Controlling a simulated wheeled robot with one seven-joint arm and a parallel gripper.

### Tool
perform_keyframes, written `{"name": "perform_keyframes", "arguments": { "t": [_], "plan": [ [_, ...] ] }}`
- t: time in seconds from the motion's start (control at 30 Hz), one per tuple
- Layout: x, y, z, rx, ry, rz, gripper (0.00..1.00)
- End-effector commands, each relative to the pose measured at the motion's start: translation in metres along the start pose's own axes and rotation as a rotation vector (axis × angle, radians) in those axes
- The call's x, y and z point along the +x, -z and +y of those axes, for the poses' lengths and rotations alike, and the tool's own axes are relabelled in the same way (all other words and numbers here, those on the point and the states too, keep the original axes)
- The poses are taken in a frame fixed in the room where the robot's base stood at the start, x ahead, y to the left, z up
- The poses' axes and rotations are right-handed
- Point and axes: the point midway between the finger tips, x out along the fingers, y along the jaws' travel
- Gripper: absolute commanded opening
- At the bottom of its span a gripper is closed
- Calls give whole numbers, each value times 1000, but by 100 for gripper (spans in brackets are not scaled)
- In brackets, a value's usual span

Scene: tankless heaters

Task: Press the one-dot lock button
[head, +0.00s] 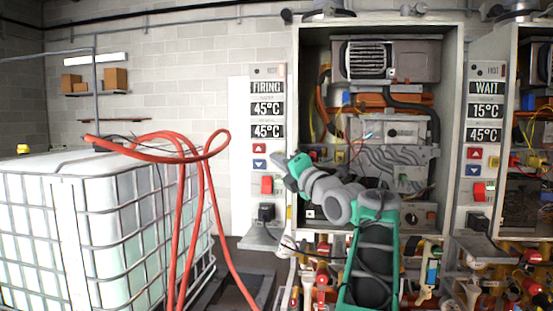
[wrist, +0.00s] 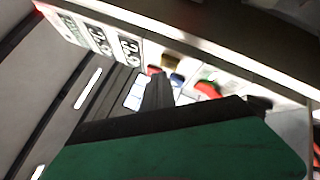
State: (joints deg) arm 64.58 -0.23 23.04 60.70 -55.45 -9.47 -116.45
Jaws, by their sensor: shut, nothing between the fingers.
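The left control panel (head: 267,120) has a FIRING display, two 45°C displays, a red up button (head: 260,149), a blue down button (head: 260,163) and a red switch (head: 266,185). I cannot make out a one-dot mark on any button. My gripper (head: 279,158) is shut and empty, with its tip at the panel's right edge, close beside the up and down buttons. In the wrist view the dark fingers (wrist: 158,90) point toward the panel, just below the red (wrist: 154,70) and blue (wrist: 177,79) buttons in the picture. Contact cannot be told.
An open heater cabinet (head: 297,100) with pipes and wiring stands behind my arm. A second panel (head: 487,125) reads WAIT at right. A caged white tank (head: 85,230) and a looping red hose (head: 178,220) stand at left. Pipes and valves crowd below.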

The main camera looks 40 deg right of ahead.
Motion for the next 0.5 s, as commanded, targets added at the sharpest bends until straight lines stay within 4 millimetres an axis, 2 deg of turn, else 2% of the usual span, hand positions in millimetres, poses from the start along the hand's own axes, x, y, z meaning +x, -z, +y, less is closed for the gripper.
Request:
{"name": "perform_keyframes", "arguments": {
  "t": [0.5],
  "plan": [
    [5,-4,-4,0,0,0,0]
  ]
}}
